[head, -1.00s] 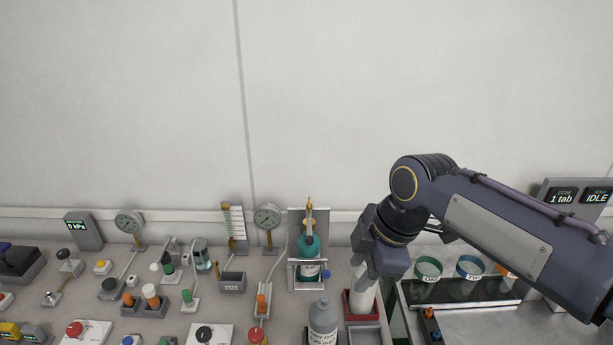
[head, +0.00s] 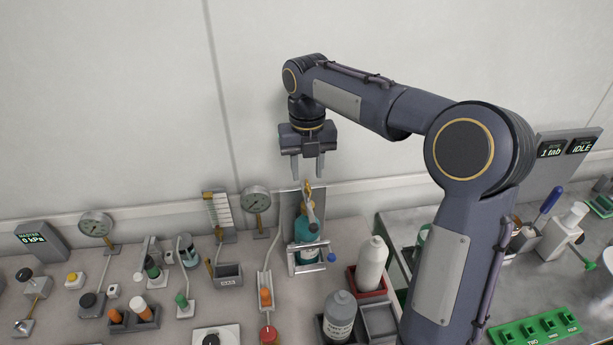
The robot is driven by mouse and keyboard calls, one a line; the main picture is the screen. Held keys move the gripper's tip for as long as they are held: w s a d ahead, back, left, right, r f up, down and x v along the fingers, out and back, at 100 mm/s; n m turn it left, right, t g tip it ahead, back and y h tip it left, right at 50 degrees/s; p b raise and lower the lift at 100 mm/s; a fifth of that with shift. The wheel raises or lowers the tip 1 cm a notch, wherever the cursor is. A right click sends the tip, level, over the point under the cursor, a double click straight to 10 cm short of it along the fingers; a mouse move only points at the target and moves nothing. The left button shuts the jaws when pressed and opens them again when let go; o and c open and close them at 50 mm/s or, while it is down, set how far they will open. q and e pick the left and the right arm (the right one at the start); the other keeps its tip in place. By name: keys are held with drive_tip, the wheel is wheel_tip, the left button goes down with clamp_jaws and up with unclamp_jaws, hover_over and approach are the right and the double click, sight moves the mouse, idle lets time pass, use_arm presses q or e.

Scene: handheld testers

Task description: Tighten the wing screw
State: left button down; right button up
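No part can be made out surely as a wing screw. A small blue knob (head: 331,257) sticks out at the right side of a metal bracket (head: 291,262), which surrounds a teal bottle (head: 306,229) with a brass-coloured top. My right gripper (head: 308,174) hangs above this bottle with its fingers pointing down. Its fingers are apart with nothing between them, and the tips are just above the brass top in the picture. My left gripper is not in view.
A white bottle (head: 371,265) stands in a red tray (head: 383,291), right of the bracket. A grey bottle (head: 340,312) stands in front. Gauges, holders and small knobs crowd the left bench. My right arm hides part of the right side.

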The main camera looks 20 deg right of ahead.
sight(308, 193)
drive_tip(key=shift+f, duration=1.4)
clamp_jaws()
